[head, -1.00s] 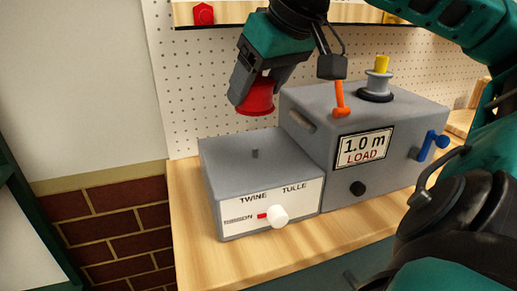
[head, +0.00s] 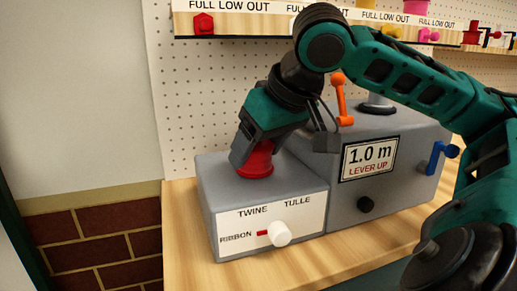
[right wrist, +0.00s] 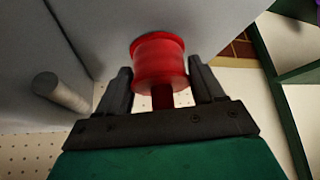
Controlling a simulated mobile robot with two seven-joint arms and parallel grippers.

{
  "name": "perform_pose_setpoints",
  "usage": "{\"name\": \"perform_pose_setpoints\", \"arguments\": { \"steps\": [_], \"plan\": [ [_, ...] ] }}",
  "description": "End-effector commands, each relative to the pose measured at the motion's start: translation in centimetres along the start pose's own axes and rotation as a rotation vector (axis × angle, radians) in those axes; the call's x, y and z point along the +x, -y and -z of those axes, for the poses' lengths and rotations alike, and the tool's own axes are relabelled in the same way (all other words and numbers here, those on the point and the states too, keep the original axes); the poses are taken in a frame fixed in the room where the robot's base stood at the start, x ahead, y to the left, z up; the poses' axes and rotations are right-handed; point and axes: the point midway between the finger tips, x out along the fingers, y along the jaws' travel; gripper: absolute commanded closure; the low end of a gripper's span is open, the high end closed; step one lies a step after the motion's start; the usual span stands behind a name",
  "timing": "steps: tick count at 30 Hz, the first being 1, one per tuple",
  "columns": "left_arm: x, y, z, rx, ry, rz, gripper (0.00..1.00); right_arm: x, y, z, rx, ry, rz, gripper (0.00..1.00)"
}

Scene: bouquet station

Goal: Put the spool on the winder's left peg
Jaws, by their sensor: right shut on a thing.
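The red spool (head: 257,163) is upright at the top of the winder's low left box (head: 215,180), where the left peg stood. The spool and gripper hide the peg. Spool and box top look touching or nearly so. My right gripper (head: 253,150) reaches down from above and is shut on the spool. In the right wrist view the spool (right wrist: 159,60) sits between the two dark fingers. The winder's taller box (head: 400,180) is at the right, and its display (head: 368,156) reads "1.0 m LEVER UP". My left gripper is not in view.
A white knob (head: 279,233) is on the front of the low box, and a blue crank (head: 440,157) is at the right. A labelled shelf (head: 250,22) with several spools runs above. The wooden bench front (head: 300,262) is clear.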

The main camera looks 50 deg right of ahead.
Motion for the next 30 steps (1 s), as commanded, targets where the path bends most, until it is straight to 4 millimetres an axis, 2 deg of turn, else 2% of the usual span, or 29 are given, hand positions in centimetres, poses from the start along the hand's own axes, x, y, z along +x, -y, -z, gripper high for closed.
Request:
{"name": "perform_pose_setpoints", "arguments": {
  "steps": [3,4,11,22,26,30],
  "plan": [
    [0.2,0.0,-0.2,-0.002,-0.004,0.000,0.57,0.4,0.0,-0.2,0.000,-0.001,0.000,0.64],
    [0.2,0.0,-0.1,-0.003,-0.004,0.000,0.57,0.3,0.0,-0.2,0.000,0.000,0.000,0.30],
    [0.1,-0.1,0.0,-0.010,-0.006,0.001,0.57,0.3,0.0,-0.2,0.000,0.001,0.000,0.08],
    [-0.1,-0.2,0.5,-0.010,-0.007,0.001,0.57,-0.4,0.0,0.1,0.000,0.000,0.000,0.07],
    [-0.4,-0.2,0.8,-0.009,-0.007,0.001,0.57,-2.6,0.0,0.2,0.000,-0.006,0.000,0.07],
    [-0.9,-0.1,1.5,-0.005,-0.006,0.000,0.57,-5.9,0.0,0.3,0.000,-0.006,-0.001,0.07]
  ]
}}
